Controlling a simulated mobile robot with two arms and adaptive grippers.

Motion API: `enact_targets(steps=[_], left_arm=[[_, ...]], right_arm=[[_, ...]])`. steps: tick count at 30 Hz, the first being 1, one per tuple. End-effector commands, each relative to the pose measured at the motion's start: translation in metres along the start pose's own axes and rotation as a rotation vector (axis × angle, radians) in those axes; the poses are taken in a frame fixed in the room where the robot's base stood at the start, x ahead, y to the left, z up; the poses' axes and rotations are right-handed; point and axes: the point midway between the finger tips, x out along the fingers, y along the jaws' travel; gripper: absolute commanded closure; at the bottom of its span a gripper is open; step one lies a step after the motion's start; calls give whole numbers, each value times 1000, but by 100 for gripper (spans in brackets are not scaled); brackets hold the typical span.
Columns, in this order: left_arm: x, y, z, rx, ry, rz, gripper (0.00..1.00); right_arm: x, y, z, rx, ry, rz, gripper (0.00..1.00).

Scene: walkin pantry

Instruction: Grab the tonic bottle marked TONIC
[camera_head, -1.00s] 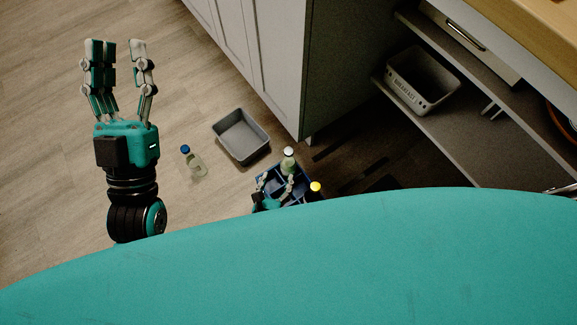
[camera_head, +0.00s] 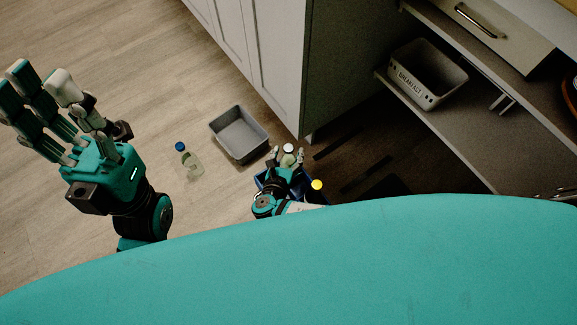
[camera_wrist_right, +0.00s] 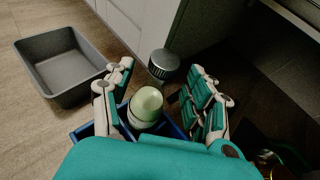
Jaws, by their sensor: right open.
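A bottle with a white cap (camera_head: 288,148) stands at the blue crate (camera_head: 260,181) in the head view. A yellow-capped bottle (camera_head: 317,185) is beside it, and a clear blue-capped bottle (camera_head: 189,158) stands apart on the floor. No TONIC label is readable. My right gripper (camera_head: 287,154) is open at the crate, by the white-capped bottle. In the right wrist view its fingers (camera_wrist_right: 162,72) are spread either side of a pale green rounded top (camera_wrist_right: 147,102). A grey-capped container (camera_wrist_right: 163,65) stands beyond it. My left gripper (camera_head: 40,75) is open and empty above the floor.
A grey bin (camera_head: 238,134) stands on the floor left of the crate. A white cabinet (camera_head: 260,50) rises behind. A shelf at the right holds a white basket marked BREAKFAST (camera_head: 427,75). Teal covers the head view's lower part. Floor at the left is clear.

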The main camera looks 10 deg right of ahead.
Motion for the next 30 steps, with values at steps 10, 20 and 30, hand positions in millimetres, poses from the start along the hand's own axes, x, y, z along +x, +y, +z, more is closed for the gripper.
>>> enact_targets(steps=[10,20,30], left_arm=[[-5,0,3,1,10,6,66],[-6,0,3,1,9,6,66],[-5,0,3,1,9,5,66]], right_arm=[[21,0,0,0,1,0,44],[20,0,0,0,1,1,85],[20,1,-1,1,1,2,100]])
